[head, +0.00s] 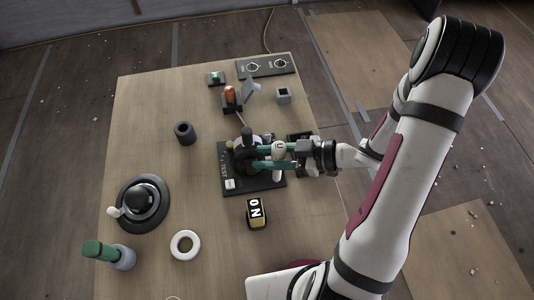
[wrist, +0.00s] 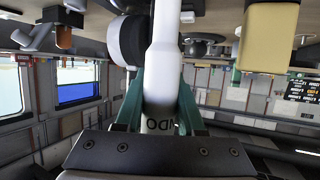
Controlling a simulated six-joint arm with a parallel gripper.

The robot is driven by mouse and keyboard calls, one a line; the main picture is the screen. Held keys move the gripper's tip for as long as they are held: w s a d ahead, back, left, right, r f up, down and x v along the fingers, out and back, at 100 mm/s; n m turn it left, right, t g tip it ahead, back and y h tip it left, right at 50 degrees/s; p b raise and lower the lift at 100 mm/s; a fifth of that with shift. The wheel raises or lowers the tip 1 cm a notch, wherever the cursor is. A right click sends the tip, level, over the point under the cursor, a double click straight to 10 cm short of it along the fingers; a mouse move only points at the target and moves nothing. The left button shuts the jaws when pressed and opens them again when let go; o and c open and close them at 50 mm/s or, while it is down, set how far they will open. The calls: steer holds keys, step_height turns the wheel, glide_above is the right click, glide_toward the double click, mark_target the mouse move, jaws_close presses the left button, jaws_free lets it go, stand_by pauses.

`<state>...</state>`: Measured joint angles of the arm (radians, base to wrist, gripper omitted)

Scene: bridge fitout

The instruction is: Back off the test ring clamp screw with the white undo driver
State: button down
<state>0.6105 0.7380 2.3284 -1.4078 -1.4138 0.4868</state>
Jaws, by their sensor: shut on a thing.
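My gripper (head: 272,156) is at the black test plate (head: 236,184), its green fingers shut on the white undo driver (head: 278,148). The driver's pale rounded end with a dark letter shows between the fingers. In the wrist view, the driver (wrist: 163,60) runs between the green fingers of my gripper (wrist: 158,112), with part of its dark lettering visible. The black clamp assembly (head: 242,152) stands on the plate just left of the fingers. The clamp screw and the driver's tip are hidden, so I cannot tell whether they touch.
A yellow-black block (head: 256,213) stands in front of the plate. An orange-topped fixture (head: 231,96) and a dial panel (head: 266,66) are behind.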

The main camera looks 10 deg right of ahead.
steer(key=shift+f, duration=0.35)
stand_by(0.8)
steer(key=shift+r, duration=0.1)
stand_by(3.9)
steer(key=shift+r, duration=3)
